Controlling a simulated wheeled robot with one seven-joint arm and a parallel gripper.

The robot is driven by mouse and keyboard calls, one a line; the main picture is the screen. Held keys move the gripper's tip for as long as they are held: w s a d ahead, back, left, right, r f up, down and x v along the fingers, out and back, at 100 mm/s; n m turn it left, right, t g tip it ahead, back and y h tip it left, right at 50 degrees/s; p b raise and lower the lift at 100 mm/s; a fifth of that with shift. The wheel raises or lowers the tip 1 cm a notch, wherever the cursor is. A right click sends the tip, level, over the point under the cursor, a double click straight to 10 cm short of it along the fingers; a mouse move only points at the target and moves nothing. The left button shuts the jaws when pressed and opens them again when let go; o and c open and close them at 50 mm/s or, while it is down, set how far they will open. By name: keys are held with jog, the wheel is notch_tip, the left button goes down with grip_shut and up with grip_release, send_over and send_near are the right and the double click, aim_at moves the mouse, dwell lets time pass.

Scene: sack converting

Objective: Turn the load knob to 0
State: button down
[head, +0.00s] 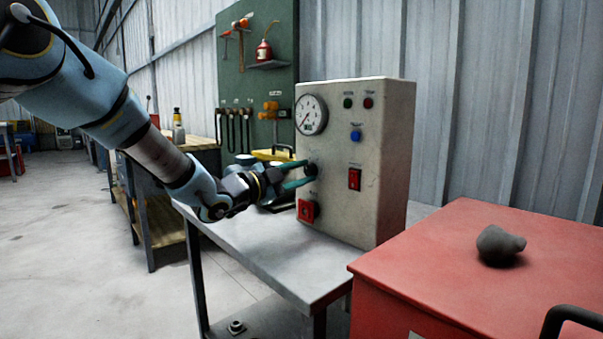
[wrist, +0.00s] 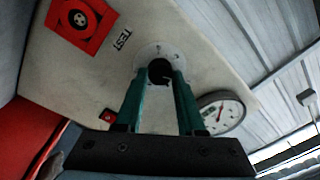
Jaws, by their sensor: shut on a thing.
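The load knob (wrist: 159,72) is a round black knob on a pale dial plate with small marks, on the front of a beige control box (head: 385,155). In the wrist view a light pointer line shows on the knob, but the figures around it are too small to read. My gripper (head: 307,168) has green fingers, one on each side of the knob, and is shut on it. In the head view the fingers partly hide the knob (head: 311,170). The gripper also shows in the wrist view (wrist: 160,82).
A round gauge (head: 311,114) sits above the knob, a red square switch (head: 308,210) below it, and a red rocker switch (head: 354,179) to its right. The box stands on a grey metal table (head: 270,250). A red cabinet (head: 450,260) bearing a grey lump (head: 500,244) stands at front right.

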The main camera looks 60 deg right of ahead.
jog(key=n+p, duration=0.2)
jog(key=n, duration=0.4)
jog(key=shift+t, duration=0.3)
jog(key=n+p, duration=0.2)
jog(key=n, duration=0.3)
jog(key=shift+r+n+p, duration=0.1)
jog(key=shift+n+p, duration=0.25)
jog(key=shift+n, duration=0.05)
jog(key=n+p, duration=0.3)
jog(key=n, duration=0.3)
jog(key=shift+t+p, duration=0.4)
jog(key=shift+n+y+p, duration=0.3)
jog(key=shift+n+p, duration=0.8)
jog(key=shift+n, duration=1.4)
jog(key=c, duration=0.5)
grip_release()
